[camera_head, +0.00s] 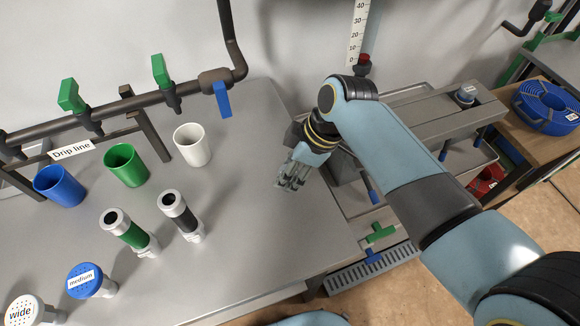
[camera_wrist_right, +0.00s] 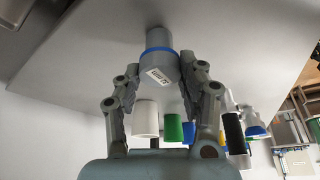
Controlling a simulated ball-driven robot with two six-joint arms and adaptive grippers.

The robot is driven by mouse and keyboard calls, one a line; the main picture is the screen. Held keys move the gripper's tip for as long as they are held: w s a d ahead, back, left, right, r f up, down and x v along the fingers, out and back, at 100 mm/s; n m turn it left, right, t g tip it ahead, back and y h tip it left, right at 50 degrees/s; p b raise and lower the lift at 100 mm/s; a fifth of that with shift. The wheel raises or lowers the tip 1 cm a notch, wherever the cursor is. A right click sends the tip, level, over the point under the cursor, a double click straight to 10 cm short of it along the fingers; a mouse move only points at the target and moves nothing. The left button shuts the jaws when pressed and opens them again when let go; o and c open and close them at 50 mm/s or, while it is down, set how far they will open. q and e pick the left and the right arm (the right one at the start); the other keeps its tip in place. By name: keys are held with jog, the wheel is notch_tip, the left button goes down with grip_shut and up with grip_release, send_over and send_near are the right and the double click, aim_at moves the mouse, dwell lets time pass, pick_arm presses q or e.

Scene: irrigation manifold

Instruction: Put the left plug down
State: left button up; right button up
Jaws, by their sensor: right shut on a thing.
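My right gripper (camera_head: 292,180) is low over the right part of the grey table (camera_head: 250,235). In the right wrist view its fingers (camera_wrist_right: 160,82) are shut on a grey plug (camera_wrist_right: 160,45) with a blue band and a small white label. The label is too blurred to read. The plug is hidden by the gripper in the head view. The plug's far end is close to the table surface; I cannot tell whether it touches. A similar capped plug (camera_head: 465,96) sits on the grey manifold (camera_head: 425,112) at right. My left gripper is not in view.
Blue (camera_head: 60,187), green (camera_head: 125,166) and white (camera_head: 192,146) cups stand left of the gripper. Green (camera_head: 131,235) and black (camera_head: 181,216) spray handles and two round heads, "medium" (camera_head: 88,280) and "wide" (camera_head: 25,311), are nearer. The table around the gripper is clear to its left.

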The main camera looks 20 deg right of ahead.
jog(key=shift+f, duration=0.15)
jog(key=o, duration=1.3)
jog(key=v, duration=1.2)
jog(key=shift+s+d+p, duration=0.1)
jog(key=shift+p, duration=0.2)
